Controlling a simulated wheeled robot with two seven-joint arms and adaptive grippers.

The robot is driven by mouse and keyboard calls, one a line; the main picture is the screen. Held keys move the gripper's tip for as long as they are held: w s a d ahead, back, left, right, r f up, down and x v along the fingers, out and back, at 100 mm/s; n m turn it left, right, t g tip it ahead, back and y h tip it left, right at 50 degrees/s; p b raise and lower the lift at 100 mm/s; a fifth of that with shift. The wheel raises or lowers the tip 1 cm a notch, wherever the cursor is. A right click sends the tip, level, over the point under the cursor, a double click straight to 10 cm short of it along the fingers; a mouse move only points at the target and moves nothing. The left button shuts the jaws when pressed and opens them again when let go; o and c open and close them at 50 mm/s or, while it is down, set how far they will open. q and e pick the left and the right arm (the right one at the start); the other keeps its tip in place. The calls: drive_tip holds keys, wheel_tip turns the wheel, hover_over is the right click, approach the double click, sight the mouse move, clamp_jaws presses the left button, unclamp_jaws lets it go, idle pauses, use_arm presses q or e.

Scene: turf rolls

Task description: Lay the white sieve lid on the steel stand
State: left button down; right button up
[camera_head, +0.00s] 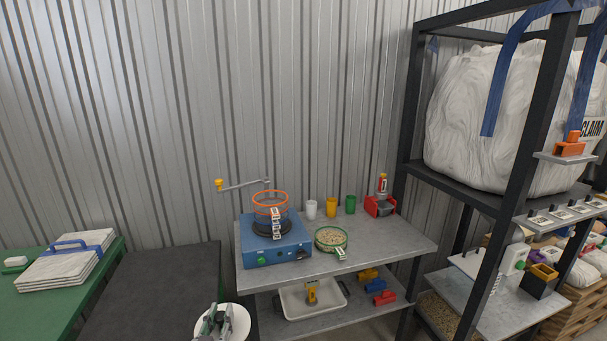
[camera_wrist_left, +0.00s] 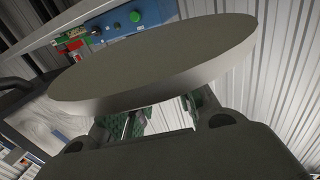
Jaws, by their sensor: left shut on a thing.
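My left gripper (camera_head: 215,321) is shut on the white sieve lid (camera_head: 237,321) low in the head view, in front of the dark-topped table. In the left wrist view the lid (camera_wrist_left: 160,60) is a large round disc, shaded grey, held at its edge by the fingers (camera_wrist_left: 160,118), which it partly hides. The grey steel stand (camera_head: 398,240), a two-level table, is to the right of the lid and beyond it, apart from it. My right gripper is not in view.
The stand's top bears a blue sieve shaker (camera_head: 262,250) with orange-rimmed sieves, a green-rimmed sieve of grain (camera_head: 331,239), several cups and a red device (camera_head: 380,206). Its right top is bare. A white tray (camera_head: 300,303) is below. A dark rack (camera_head: 530,150) stands right.

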use_arm(q)
drive_tip(key=s+f, duration=0.5)
drive_tip(key=f, duration=0.2)
idle(0.3)
